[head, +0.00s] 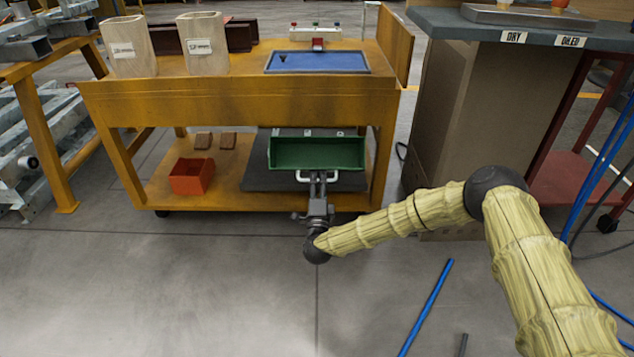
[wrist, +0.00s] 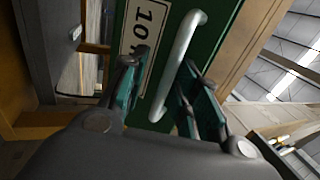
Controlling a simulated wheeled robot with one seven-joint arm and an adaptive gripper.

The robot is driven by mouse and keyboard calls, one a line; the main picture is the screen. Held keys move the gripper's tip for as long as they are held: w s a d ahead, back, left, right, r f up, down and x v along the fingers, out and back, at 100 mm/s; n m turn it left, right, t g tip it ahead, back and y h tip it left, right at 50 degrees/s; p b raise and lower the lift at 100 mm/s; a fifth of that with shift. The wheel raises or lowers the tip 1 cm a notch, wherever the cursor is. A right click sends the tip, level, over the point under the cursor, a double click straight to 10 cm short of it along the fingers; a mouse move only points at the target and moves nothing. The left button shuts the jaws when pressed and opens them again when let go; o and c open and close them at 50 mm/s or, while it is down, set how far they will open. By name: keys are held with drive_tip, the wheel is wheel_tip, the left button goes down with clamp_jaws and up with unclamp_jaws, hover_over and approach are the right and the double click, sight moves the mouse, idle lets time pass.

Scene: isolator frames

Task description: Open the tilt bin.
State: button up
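The tilt bin (head: 316,153) is a green bin on the cart's lower shelf, in the middle of the head view. Its dark green inside seems to show from above; I cannot tell how far it is tilted. Its pale bar handle (head: 300,177) is at its front, and my gripper (head: 318,186) is at that handle. In the wrist view the handle (wrist: 182,48) runs between the two fingers of my gripper (wrist: 163,68), in front of the green face with a "10" label (wrist: 147,32). The fingers are apart, with a gap visible on the left side of the handle.
The orange cart (head: 230,107) has a top above the bin, with wooden holders (head: 127,47) and a blue tray (head: 317,62) on it. A red box (head: 191,176) stands left of the bin. A brown cabinet (head: 453,130) stands right. The floor in front is mostly clear.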

drive_tip(key=shift+s+a+r, duration=0.15)
drive_tip(key=v, duration=1.2)
idle(0.3)
